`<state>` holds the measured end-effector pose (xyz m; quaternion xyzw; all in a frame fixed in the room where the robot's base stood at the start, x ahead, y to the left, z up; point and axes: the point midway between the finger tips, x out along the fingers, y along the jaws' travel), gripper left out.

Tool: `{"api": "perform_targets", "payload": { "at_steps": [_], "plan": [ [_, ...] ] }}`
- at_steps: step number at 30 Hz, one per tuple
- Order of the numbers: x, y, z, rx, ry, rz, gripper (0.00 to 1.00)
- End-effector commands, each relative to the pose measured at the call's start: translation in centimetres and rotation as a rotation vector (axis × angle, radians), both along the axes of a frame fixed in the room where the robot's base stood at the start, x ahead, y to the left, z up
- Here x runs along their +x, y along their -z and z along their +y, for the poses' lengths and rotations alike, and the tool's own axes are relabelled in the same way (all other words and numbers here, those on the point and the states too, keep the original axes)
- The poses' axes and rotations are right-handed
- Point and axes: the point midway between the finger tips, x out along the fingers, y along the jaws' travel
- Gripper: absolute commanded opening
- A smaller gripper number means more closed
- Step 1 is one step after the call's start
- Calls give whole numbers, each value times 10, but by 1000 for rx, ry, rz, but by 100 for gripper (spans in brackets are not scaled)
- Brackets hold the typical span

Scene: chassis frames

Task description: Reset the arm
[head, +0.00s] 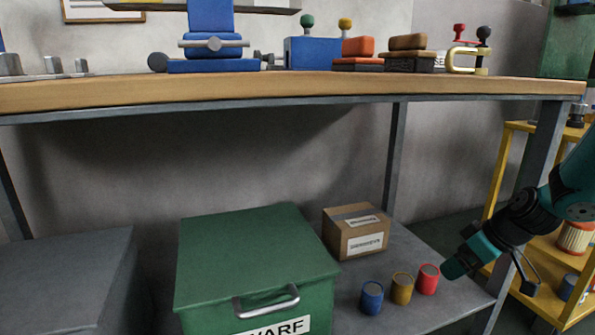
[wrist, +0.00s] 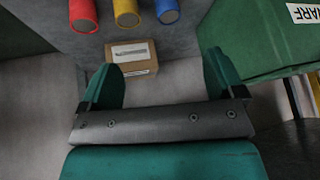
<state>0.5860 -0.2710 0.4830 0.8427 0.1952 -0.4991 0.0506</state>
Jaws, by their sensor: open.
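My gripper is open and empty in the wrist view (wrist: 163,82), its two green fingers spread apart. A cardboard box (wrist: 132,58) shows beyond the gap between them. In the head view my teal arm comes in from the right edge, in front of the workbench's right leg. The fingers cannot be made out clearly in the head view.
A blue can (head: 371,297), a yellow can (head: 402,288) and the cardboard box (head: 356,231) stand on the lower shelf (head: 432,312). A green box (head: 245,250) is to their left. The workbench top (head: 300,88) spans above. A yellow shelf unit (head: 497,178) stands at right.

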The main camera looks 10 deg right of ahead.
Motion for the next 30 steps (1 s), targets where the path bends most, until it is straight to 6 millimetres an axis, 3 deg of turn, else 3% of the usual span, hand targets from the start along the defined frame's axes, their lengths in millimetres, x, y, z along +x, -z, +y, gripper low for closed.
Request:
{"api": "perform_targets", "payload": {
  "at_steps": [1,4,7,9,12,15,19,25,30],
  "plan": [
    [4,-21,22,7,-29,10,88],
    [4,-57,72,27,-77,46,88],
    [-8,-102,136,46,-138,100,88],
    [-25,-131,180,53,-177,143,88],
    [-57,-164,230,56,-221,201,88],
    [-90,-189,264,49,-256,248,88],
    [-131,-213,293,36,-288,295,88],
    [-187,-241,317,9,-327,347,88],
    [-187,-276,317,9,-317,355,88]
  ]
}}
